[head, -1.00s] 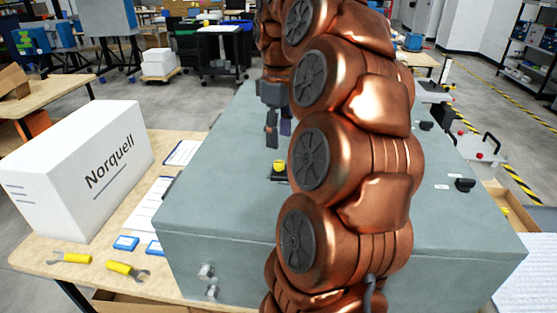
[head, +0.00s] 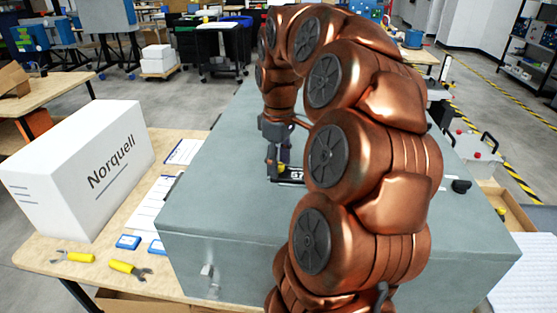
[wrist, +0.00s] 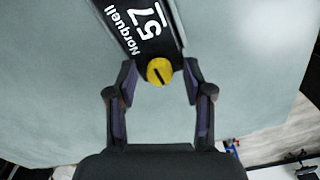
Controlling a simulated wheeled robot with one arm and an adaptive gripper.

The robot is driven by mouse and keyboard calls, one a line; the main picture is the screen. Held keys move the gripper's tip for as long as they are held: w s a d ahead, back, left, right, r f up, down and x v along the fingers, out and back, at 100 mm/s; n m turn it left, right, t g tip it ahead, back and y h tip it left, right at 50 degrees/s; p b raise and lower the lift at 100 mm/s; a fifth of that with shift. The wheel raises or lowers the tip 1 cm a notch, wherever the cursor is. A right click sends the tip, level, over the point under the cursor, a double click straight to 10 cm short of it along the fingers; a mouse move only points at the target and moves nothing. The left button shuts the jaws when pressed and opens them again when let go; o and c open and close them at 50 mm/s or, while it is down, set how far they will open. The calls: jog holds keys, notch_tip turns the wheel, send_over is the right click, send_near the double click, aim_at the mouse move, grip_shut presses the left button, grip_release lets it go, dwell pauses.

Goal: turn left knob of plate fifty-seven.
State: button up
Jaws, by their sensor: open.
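Plate fifty-seven (wrist: 143,28) is a black label with white "57" and "Norquell" on the grey top. It runs out of the top of the wrist view, and part of it shows in the head view (head: 295,174). In the head view my gripper (head: 278,165) points down at the plate's left end.
The grey cabinet (head: 205,215) has a flat top with a black knob (head: 461,186) at right. My arm hides much of its middle. A white Norquell box (head: 75,170), pliers (head: 130,268) and blue-edged cards (head: 128,242) lie on the wooden table to the left.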

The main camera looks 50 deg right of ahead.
grip_shut()
dwell(0.5)
jog(key=shift+f+m+b, duration=0.2)
jog(key=shift+m+b, duration=0.3)
jog(key=shift+b, duration=0.7)
jog(key=shift+r+m+b, duration=0.2)
jog(key=shift+m+b, duration=0.2)
jog(key=shift+b, duration=0.1)
grip_release()
jog(key=shift+r, duration=0.2)
jog(key=shift+r, duration=3.55)
